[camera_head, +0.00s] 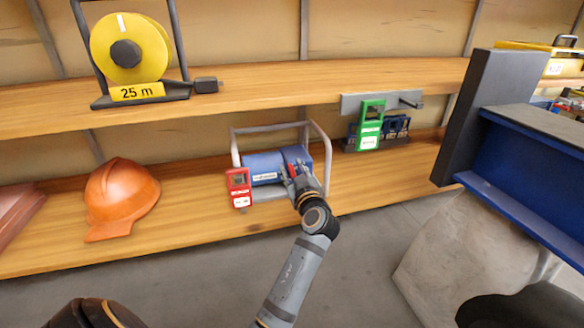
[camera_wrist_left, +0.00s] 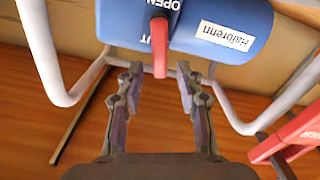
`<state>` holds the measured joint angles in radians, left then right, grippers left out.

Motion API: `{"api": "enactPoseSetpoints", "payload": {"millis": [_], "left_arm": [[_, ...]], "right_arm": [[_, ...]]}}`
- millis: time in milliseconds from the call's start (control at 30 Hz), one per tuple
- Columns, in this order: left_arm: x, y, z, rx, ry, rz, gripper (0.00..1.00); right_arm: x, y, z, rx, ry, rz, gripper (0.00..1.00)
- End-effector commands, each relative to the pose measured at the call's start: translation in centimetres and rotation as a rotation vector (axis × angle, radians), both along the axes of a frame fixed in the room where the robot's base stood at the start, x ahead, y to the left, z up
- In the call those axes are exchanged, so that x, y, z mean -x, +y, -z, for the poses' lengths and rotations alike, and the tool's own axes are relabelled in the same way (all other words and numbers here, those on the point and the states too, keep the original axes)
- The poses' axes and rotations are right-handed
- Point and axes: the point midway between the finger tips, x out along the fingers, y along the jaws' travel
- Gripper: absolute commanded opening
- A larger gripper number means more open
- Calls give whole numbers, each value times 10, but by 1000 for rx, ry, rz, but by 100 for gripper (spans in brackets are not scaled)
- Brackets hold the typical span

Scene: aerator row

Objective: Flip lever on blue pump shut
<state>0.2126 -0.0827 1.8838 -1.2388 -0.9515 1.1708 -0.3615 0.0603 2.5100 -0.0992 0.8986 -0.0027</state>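The blue pump (camera_head: 262,167) sits in a grey tube frame (camera_head: 327,150) on the lower shelf. In the left wrist view the pump body (camera_wrist_left: 225,22) fills the top and bears the word OPEN, part of another word ending in UT, and a white name label. Its red lever (camera_wrist_left: 160,45) points down in the picture, toward my gripper, and covers part of the lettering. My left gripper (camera_head: 297,176) is at the pump's right end. In the wrist view the left gripper (camera_wrist_left: 158,84) is open, its fingertips on either side of the lever's tip; contact is unclear.
A red tag (camera_head: 239,188) hangs at the frame's left. An orange helmet (camera_head: 120,197) lies further left. A green tag (camera_head: 370,125) hangs by a dark blue item at right. A yellow reel (camera_head: 128,47) stands on the upper shelf (camera_head: 260,87). A blue beam (camera_head: 530,190) is at right.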

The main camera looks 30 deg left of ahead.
Motion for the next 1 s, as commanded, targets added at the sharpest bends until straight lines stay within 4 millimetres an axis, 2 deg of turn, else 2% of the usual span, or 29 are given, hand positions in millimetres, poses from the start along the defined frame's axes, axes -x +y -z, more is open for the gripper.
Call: {"api": "enactPoseSetpoints", "payload": {"millis": [33, 233, 433, 700, 967, 1000], "left_arm": [[0, 0, 0, 0, 0, 0, 27], [0, 0, 0, 0, 0, 0, 0], [-1, 0, -1, -9, 11, 0, 0], [-10, -8, -4, -175, 205, 1, 0], [-10, -9, -2, -183, 211, 0, 0], [-10, -9, -2, -183, 211, 0, 19]], "right_arm": [[0, 0, 0, 0, 0, 0, 40], [0, 0, 0, 0, 0, 0, 40], [0, 0, -2, 0, 0, 0, 40], [1, -2, -18, -8, -4, -6, 40], [1, -2, -16, -9, -4, -7, 40], [1, -2, -16, -9, -4, -7, 40]]}}
